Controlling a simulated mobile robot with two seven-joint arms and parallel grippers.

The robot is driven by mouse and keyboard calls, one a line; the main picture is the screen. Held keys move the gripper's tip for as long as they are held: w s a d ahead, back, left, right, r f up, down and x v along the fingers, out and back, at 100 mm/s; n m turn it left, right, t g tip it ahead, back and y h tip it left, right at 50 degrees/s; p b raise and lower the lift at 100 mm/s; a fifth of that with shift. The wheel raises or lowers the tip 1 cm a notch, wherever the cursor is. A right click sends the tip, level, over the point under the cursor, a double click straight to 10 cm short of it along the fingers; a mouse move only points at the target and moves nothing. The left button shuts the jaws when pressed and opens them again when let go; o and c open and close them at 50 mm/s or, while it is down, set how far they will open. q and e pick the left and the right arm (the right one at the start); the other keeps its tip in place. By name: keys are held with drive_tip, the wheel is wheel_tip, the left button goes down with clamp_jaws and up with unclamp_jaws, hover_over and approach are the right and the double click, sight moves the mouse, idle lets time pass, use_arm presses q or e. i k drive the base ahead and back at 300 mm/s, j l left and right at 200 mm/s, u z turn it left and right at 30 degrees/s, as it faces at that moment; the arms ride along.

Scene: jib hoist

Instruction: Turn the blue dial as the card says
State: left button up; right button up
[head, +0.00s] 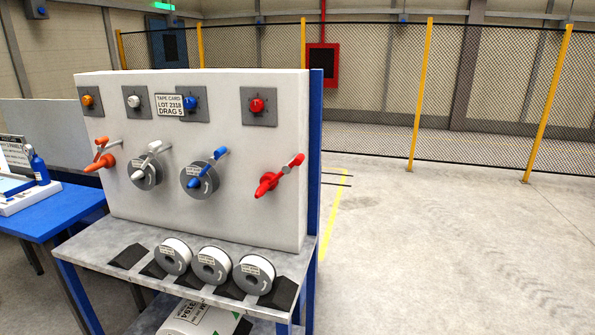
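The blue dial (191,103) is a small round knob on a grey square plate, on the upper part of a pale upright panel (225,140). Its setting is too small to read. The white card (170,105) is on the panel just left of the blue dial, by the left edge of its plate. It reads "TAPE CARD", a lot line that looks like "LOT 2318", and "DRAG 5". Neither of my grippers shows in the head view.
Orange (88,100), white (134,101) and red (256,105) dials share the row. Coloured crank handles, including a blue one (208,168), stick out below. Several white rolls (211,265) sit on the grey shelf. A blue table (45,212) stands left; floor at right is clear.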

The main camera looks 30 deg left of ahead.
sight(188, 103)
drive_tip(key=j+u, duration=0.15)
drive_tip(key=u, duration=0.35)
drive_tip(key=i+j+u, duration=0.15)
drive_tip(key=u, duration=0.3)
drive_tip(key=j+u, duration=0.15)
drive_tip(key=u, duration=0.35)
drive_tip(key=i+l, duration=0.05)
